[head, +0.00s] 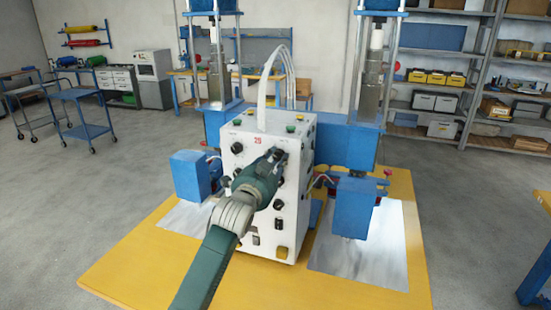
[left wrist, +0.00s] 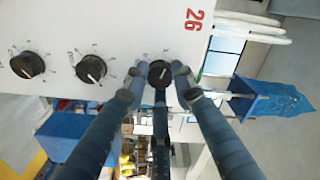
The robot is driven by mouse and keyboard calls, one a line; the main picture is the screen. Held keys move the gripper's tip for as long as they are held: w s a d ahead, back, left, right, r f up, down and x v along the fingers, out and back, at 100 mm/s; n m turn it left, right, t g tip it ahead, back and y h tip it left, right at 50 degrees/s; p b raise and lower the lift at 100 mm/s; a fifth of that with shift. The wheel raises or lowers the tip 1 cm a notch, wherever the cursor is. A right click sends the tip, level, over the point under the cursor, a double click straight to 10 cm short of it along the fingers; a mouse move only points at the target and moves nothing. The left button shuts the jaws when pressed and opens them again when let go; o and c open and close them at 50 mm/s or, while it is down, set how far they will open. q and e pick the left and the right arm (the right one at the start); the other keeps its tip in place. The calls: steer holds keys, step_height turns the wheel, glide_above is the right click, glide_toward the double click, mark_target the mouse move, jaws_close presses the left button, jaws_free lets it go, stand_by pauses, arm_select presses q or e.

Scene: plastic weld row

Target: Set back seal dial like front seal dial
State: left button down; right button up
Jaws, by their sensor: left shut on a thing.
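The white control box (head: 292,135) stands in the middle of the head view, with black dials on its front panel. My left gripper (head: 279,154) reaches the upper right of that panel and hides the dial there. In the left wrist view, my left gripper (left wrist: 161,84) is shut on a black dial (left wrist: 158,69), the one nearest the red number 26. Its pointer is partly covered. Two free dials stand in line with it: a middle dial (left wrist: 91,69) and an outer dial (left wrist: 27,65), each with a pale pointer. The labels are too small to read. My right gripper is out of view.
Blue welding units (head: 188,176) and (head: 354,206) flank the box on the yellow table (head: 140,262). White hoses (head: 270,75) rise from its top. Shelves (head: 440,75) stand at the back right, and a blue cart (head: 82,118) at the left.

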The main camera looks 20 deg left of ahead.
arm_select(q)
steer(key=m+p, duration=0.2)
steer(key=m, duration=0.2)
steer(key=shift+r+m, duration=0.1)
steer(key=shift+m, duration=0.2)
steer(key=shift+m+p, duration=0.7)
steer(key=shift+m, duration=1.2)
steer(key=c, duration=1.4)
jaws_free()
steer(key=shift+c, duration=0.2)
steer(key=s, duration=1.2)
steer(key=shift+a, duration=0.2)
